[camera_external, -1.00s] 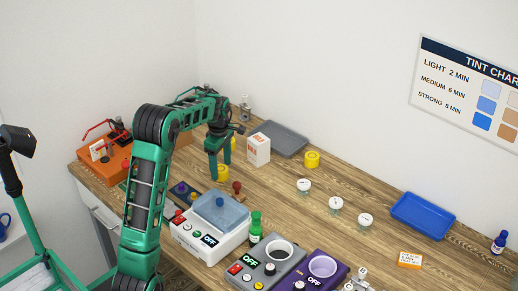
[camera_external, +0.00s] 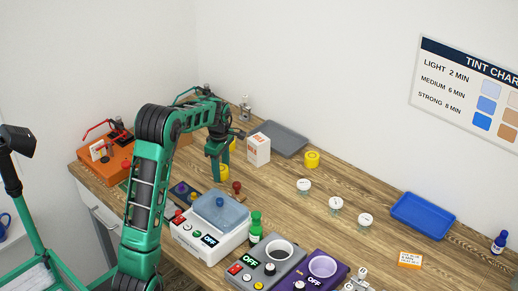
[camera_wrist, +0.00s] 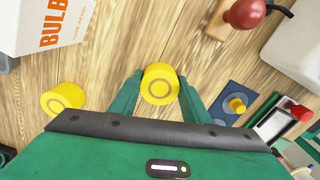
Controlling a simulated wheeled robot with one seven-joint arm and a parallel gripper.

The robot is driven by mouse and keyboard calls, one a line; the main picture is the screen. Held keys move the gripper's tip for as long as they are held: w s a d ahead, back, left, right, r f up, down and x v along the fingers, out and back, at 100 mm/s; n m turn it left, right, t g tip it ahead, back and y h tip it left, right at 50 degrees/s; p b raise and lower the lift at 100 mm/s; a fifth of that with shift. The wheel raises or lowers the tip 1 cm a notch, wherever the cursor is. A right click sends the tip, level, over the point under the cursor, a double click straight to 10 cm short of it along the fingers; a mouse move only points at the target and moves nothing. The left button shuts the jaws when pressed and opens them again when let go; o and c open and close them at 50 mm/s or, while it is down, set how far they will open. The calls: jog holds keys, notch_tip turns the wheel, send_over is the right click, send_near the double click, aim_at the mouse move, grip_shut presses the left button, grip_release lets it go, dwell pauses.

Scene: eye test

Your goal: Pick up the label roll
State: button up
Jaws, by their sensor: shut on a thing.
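A yellow roll (camera_external: 222,175), which I take as the label roll, stands on the wooden bench between the fingers of my gripper (camera_external: 220,170). In the wrist view the roll (camera_wrist: 160,84) shows a ring on its top, and my gripper (camera_wrist: 160,90) is shut on its sides. I see no gap between the roll and the bench. A second yellow roll (camera_wrist: 62,100) lies to the left in the wrist view, apart from the fingers.
A white bulb box (camera_external: 258,150) and a grey tray (camera_external: 298,143) stand behind. A red-handled stamp (camera_external: 237,188) stands close in front, with a blue-lidded white device (camera_external: 205,240) nearer. A blue tray (camera_external: 423,222) is at the right. Bench between stamp and jars is clear.

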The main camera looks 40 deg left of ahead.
jog(key=shift+r, duration=0.6)
jog(key=r, duration=0.3)
jog(key=shift+s+a+r, duration=0.25)
jog(key=shift+s+a, duration=0.05)
jog(key=shift+a, duration=0.1)
jog(key=s+a+r, duration=0.6)
jog(key=s+a, duration=0.1)
jog(key=a, duration=0.1)
jog(key=a+r+n, duration=0.1)
jog(key=a+r, duration=0.3)
jog(key=a, duration=0.8)
jog(key=a+r+n, duration=0.1)
jog(key=a+r, duration=0.4)
jog(key=a, duration=0.6)
jog(key=w+d+f, duration=0.2)
jog(key=w, duration=0.1)
jog(key=w+d+f, duration=0.3)
jog(key=w+f, duration=0.2)
jog(key=shift+w+d, duration=0.3)
jog(key=shift+d, duration=0.1)
jog(key=shift+w+f, duration=0.1)
jog(key=shift+f, duration=1.95)
